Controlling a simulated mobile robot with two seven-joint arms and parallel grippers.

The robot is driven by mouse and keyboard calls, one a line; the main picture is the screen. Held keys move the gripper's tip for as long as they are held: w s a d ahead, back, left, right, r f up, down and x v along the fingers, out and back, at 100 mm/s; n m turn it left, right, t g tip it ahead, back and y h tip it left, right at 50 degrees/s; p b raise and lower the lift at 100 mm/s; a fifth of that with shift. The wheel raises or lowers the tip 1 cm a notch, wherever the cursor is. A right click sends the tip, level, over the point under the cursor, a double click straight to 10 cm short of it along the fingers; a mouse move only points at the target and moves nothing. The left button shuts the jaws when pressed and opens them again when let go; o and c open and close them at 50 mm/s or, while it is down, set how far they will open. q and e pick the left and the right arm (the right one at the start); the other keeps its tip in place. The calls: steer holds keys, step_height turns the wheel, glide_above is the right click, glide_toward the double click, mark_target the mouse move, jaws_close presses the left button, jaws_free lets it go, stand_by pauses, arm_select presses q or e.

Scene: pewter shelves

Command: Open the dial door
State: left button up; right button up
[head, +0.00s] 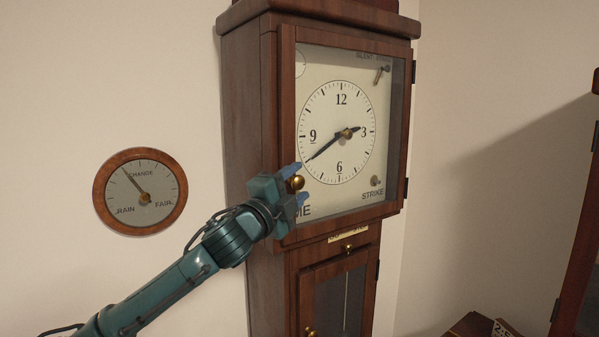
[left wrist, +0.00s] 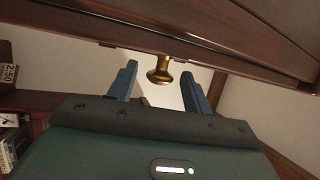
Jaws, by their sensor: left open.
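The dial door (head: 285,120) is a wood-framed glass door on the tall clock's hood, and it looks shut. Its hinges show on the right side. A round brass knob (head: 297,182) sits low on the left stile of its frame. My left gripper (head: 297,182) is open at the knob, with one blue finger above it and one below. In the left wrist view the brass knob (left wrist: 159,74) stands between the two open fingers (left wrist: 158,85), with a gap on both sides. My right gripper is not in view.
A round barometer (head: 140,191) hangs on the wall at left. Below the dial door is a lower case door (head: 338,290) with its own small knob. A wooden cabinet (head: 580,250) stands at the right edge. Books (left wrist: 12,145) show at left in the wrist view.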

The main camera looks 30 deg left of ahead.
arm_select(q)
steer(key=shift+x, duration=0.8)
steer(key=shift+c, duration=0.2)
jaws_close()
